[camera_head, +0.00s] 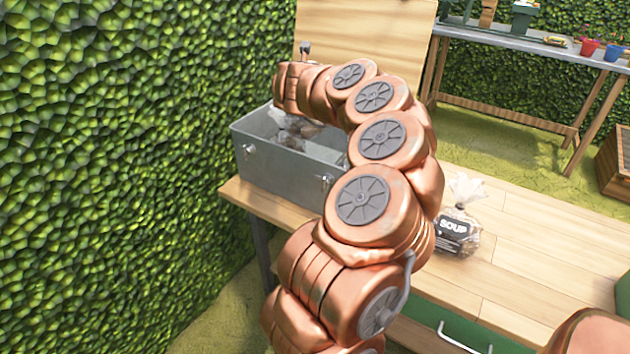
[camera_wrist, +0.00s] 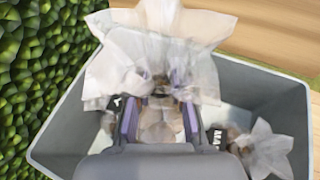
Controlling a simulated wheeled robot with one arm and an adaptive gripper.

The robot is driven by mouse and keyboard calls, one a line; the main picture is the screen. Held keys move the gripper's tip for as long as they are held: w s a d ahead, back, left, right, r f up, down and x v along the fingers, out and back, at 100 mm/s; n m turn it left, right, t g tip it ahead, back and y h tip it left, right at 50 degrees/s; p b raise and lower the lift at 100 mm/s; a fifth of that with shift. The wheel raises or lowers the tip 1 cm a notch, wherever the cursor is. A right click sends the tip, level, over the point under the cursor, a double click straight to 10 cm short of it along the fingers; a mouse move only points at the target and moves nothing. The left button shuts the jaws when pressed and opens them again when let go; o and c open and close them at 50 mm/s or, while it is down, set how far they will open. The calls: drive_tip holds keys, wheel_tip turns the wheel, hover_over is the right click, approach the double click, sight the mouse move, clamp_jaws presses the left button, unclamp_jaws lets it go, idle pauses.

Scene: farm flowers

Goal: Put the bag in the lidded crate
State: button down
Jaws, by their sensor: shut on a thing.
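The lidded crate (camera_head: 270,172) is a grey metal box at the left end of the wooden table, with its wooden lid (camera_head: 395,40) raised behind it. In the wrist view, my gripper (camera_wrist: 158,122) is shut on a clear bag (camera_wrist: 160,60) with a pale, flared top. The held bag is over or within the crate opening, the crate's walls (camera_wrist: 298,120) around it; whether it touches the floor is hidden. Another clear bag (camera_wrist: 265,150) lies in the crate at the right. In the head view, my arm hides the gripper; clear wrapping (camera_head: 290,125) shows inside the crate.
A clear bag labelled SOUP (camera_head: 460,228) stands on the table (camera_head: 540,235), right of my arm. A green hedge (camera_head: 110,150) rises close to the crate's left. A bench (camera_head: 530,45) with pots stands at the back right.

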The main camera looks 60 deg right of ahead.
sight(305, 122)
drive_tip(key=shift+d+f+b, duration=0.1)
drive_tip(key=shift+f+b, duration=1.2)
drive_tip(key=shift+f, duration=3.8)
drive_tip(key=shift+f+b, duration=0.35)
drive_tip(key=shift+b, duration=0.1)
drive_tip(key=c, duration=1)
unclamp_jaws()
drive_tip(key=shift+r+p, duration=0.5)
drive_tip(key=shift+p, duration=0.1)
drive_tip(key=shift+f+v, duration=0.1)
drive_tip(key=shift+v, duration=2.9)
drive_tip(key=shift+f+v, duration=0.15)
drive_tip(key=shift+v, duration=2.85)
